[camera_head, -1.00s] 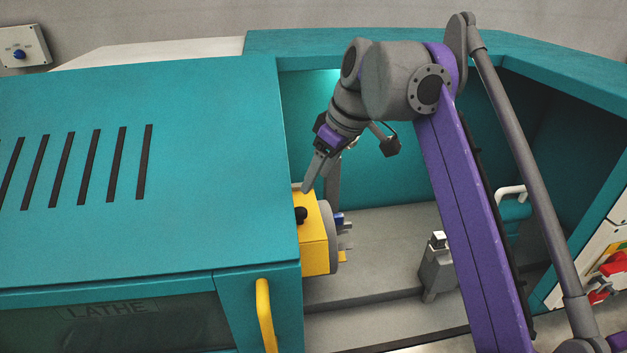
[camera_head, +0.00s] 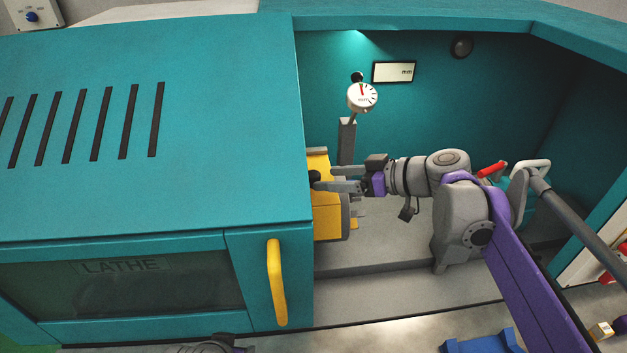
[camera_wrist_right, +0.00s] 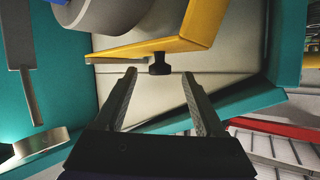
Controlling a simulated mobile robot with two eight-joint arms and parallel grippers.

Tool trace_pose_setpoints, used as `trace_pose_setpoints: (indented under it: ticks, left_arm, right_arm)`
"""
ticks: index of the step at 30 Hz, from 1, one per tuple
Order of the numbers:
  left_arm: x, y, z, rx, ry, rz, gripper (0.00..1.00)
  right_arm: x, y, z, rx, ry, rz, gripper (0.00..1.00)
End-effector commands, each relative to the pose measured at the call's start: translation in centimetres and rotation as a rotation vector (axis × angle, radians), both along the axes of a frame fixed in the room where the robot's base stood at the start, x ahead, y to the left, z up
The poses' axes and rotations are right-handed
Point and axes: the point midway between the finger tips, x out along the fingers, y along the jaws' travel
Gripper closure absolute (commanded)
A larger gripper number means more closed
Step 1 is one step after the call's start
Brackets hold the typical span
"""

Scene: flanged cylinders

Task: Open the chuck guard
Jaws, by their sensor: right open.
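The chuck guard is a yellow cover (camera_head: 326,218) at the left end of the lathe's open bay, partly hidden by the teal housing. Its black knob (camera_head: 314,177) shows on it. In the right wrist view, the guard (camera_wrist_right: 185,32) is a bent yellow plate with the knob (camera_wrist_right: 159,64) sticking out. My right gripper (camera_head: 337,178) is open and empty, its fingers pointing left at the knob. In the wrist view, the knob lies just beyond the fingertips (camera_wrist_right: 159,74), between their lines. The grey chuck (camera_wrist_right: 105,12) is beside the guard.
The teal housing (camera_head: 150,130) with a yellow handle (camera_head: 276,282) borders the guard on the left. A dial gauge (camera_head: 362,97) on a grey post stands behind my right gripper. A blue bin (camera_head: 485,342) is at the bottom. The bay floor in front is clear.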

Motion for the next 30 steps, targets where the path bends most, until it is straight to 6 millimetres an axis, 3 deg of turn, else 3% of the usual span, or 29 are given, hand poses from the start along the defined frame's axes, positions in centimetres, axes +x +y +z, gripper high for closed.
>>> trace_pose_setpoints:
  ticks: [1,6,12,30]
  left_arm:
    - [-0.2,0.0,-0.5,0.0,0.004,0.0,0.5]
    - [-0.4,0.0,-1.1,0.0,0.007,0.0,0.5]
    - [-0.4,0.0,-1.2,0.0,0.008,0.0,0.5]
    - [-0.1,0.0,-0.4,0.0,0.003,0.0,0.5]
  right_arm:
    - [-0.7,-1.0,-1.1,0.064,-0.054,-0.024,0.28]
    - [-2.7,-3.3,-2.0,0.224,-0.224,-0.091,0.28]
    - [-3.7,-4.2,-2.0,0.287,-0.303,-0.127,0.28]
    - [1.6,3.8,-1.9,0.288,-0.304,-0.124,0.28]
